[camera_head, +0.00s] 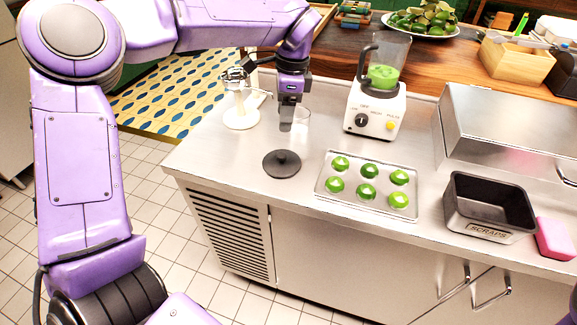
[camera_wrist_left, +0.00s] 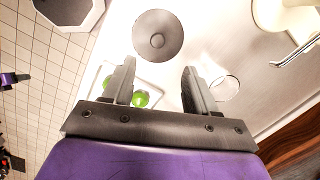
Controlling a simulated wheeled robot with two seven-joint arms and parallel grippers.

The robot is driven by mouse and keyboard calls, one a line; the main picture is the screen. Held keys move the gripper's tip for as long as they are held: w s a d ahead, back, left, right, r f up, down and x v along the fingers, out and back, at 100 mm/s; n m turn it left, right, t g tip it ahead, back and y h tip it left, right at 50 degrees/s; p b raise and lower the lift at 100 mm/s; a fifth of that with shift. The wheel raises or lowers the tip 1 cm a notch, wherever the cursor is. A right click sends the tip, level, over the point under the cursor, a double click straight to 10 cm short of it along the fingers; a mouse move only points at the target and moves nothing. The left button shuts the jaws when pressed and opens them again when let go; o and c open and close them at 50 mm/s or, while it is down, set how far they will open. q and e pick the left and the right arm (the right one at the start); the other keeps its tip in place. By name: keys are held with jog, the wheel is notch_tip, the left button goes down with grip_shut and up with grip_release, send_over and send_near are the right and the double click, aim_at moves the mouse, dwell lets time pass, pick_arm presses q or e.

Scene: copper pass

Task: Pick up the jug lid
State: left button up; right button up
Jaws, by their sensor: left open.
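The jug lid (camera_head: 282,163) is a dark grey round disc with a small knob on top. It lies flat on the steel counter, left of the tray of limes. In the left wrist view the lid (camera_wrist_left: 158,36) is in full sight just beyond my fingertips. My left gripper (camera_head: 286,126) hangs above the counter, a little behind and above the lid. Its two fingers (camera_wrist_left: 157,72) are apart with nothing between them, and they do not touch the lid. My right gripper is not in view.
A clear glass (camera_head: 303,122) stands close beside my left gripper. A white citrus press (camera_head: 240,118) stands left, the blender (camera_head: 375,108) behind. The lime tray (camera_head: 322,188), black scraps bin (camera_head: 490,232) and pink sponge (camera_head: 555,238) are right. Counter left of the lid is clear.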

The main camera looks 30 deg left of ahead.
pick_arm(q)
send_over(282, 154)
jog(key=w, duration=0.1)
notch_tip(282, 154, down, 6)
jog(key=shift+d+f+p, duration=0.1)
jog(key=shift+p, duration=0.2)
jog(key=f+p, duration=0.1)
jog(key=f, duration=0.1)
jog(key=s+f+p, duration=0.1)
jog(key=f, duration=0.1)
jog(key=shift+f, duration=0.75)
jog(key=shift+r, duration=0.1)
grip_shut()
